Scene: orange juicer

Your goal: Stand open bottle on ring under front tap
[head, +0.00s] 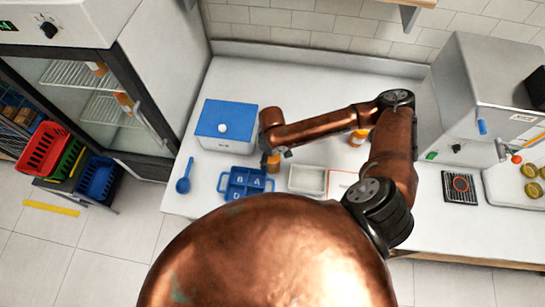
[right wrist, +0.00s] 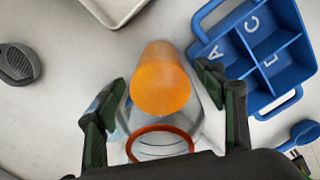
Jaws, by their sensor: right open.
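The open bottle (right wrist: 152,142) shows in the right wrist view, clear with an orange-red rim facing the camera and an orange mass (right wrist: 160,82) beyond it. My right gripper (right wrist: 165,98) is open, with one finger on each side of the bottle; I cannot tell whether they touch it. In the head view the right gripper (head: 278,154) is above an orange-brown part of the bottle (head: 273,166), beside the blue caddy. The front tap (head: 515,158) has a red-orange knob. My left gripper is not in view.
The lettered blue caddy (head: 233,195) also shows in the wrist view (right wrist: 262,75). A grey tray (head: 307,180), another orange bottle (head: 358,137), a blue-lidded box (head: 225,125) and a blue spoon (head: 184,175) stand or lie on the counter.

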